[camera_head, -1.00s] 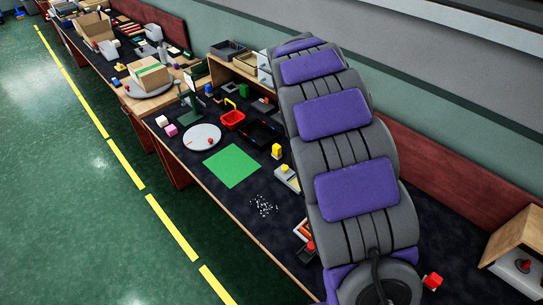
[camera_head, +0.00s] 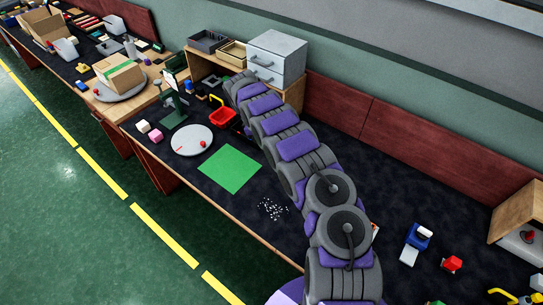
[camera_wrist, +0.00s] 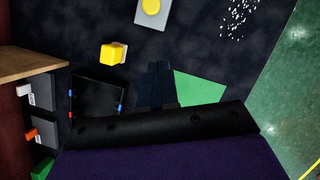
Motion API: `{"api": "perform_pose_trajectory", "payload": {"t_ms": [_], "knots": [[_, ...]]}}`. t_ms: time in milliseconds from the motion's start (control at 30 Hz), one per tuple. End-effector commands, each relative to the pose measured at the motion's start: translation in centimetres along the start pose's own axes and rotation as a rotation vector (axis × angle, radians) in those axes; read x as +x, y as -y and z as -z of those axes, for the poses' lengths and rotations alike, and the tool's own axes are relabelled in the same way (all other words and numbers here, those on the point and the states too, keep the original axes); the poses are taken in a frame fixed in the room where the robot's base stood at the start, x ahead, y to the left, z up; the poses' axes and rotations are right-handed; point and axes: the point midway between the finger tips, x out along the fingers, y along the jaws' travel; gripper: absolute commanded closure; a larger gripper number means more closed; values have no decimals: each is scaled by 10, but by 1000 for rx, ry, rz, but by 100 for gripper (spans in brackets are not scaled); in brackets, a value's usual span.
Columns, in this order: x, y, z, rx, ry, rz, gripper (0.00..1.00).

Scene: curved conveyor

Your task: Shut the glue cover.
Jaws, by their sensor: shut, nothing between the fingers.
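I cannot tell for certain which thing is the glue cover. In the wrist view my gripper (camera_wrist: 158,72) points down over the dark mat, its narrow dark fingers together and empty. A black tray (camera_wrist: 97,94) with small red and blue marks lies left of the fingers. A yellow block (camera_wrist: 113,53) stands beyond it, and a pale piece with a yellow round top (camera_wrist: 151,6) is cut by the top edge. In the head view my arm stretches over the bench toward the back shelf and hides these things; the gripper is not discernible there.
A green sheet (camera_head: 230,169), a white disc (camera_head: 192,140) and a red basket (camera_head: 223,117) lie left of my arm. A grey drawer cabinet (camera_head: 278,58) stands on the shelf behind. White bits (camera_head: 272,209) are scattered near the front edge. A blue-and-white piece (camera_head: 418,238) lies right.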

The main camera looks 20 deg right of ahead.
Motion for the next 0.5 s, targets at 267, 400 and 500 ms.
{"api": "perform_pose_trajectory", "payload": {"t_ms": [267, 400, 500], "knots": [[21, -4, 3, -25, -21, 9, 100], [41, -4, 6, -23, -19, 8, 100], [60, -1, 9, -23, -13, 8, 100]]}}
